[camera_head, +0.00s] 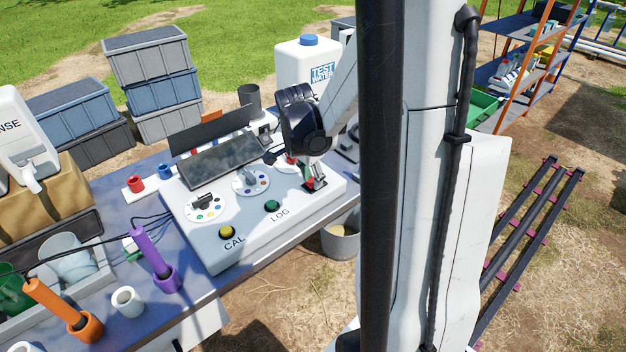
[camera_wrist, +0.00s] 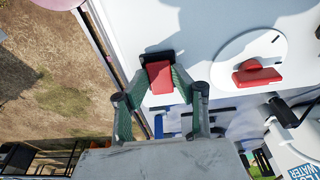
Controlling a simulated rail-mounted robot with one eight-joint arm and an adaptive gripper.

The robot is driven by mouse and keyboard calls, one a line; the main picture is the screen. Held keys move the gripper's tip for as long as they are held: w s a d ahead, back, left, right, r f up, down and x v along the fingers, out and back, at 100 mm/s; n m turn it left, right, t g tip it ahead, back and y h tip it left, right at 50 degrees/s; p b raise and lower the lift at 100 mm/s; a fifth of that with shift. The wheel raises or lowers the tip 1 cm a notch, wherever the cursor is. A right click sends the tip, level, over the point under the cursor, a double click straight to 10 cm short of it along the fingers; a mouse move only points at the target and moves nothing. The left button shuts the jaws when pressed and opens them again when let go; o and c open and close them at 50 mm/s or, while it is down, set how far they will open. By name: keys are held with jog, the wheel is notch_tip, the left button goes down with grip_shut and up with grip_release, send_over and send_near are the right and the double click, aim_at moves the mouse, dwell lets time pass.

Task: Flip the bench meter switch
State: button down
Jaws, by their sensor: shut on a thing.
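The bench meter (camera_head: 215,248) is a white sloped console on the blue bench, with a dark screen (camera_head: 222,162), two dials, a yellow CAL button (camera_head: 227,232) and a green LOG button (camera_head: 272,206). A red switch lever (camera_wrist: 160,77) on a black base stands at the console's edge in the wrist view. My gripper (camera_wrist: 161,74) is shut on this lever, one green-padded finger on each side. In the head view my gripper (camera_head: 313,178) is down at the console's right end and mostly hides the switch. A red knob (camera_wrist: 257,75) on a white disc sits beside it, apart from my fingers.
A white test water jug (camera_head: 306,64) and a dark cup (camera_head: 249,97) stand behind the meter. Purple (camera_head: 151,250) and orange (camera_head: 62,306) probes stand in holders at the left. A grey bucket (camera_head: 341,240) is below the bench's right edge.

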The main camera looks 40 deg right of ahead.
dwell(0.3)
jog(key=c, duration=1.4)
grip_release()
jog(key=shift+c, duration=0.2)
notch_tip(320, 180, up, 12)
jog(key=a, duration=0.2)
jog(key=shift+a, duration=0.25)
jog(key=shift+w+f, duration=0.1)
jog(key=s+a+r+n+t+y, duration=0.1)
jog(key=s+a+n+t, duration=0.2)
jog(key=a+n, duration=0.6)
jog(key=s+a+r+n+t+y, duration=0.1)
jog(key=s+a+n+t, duration=0.3)
jog(key=a+n, duration=0.5)
jog(key=s+a+r, duration=0.1)
jog(key=a, duration=0.5)
jog(key=shift+s+a+r+n, duration=0.2)
jog(key=shift+s+r+n, duration=0.05)
jog(key=shift+s+n, duration=0.15)
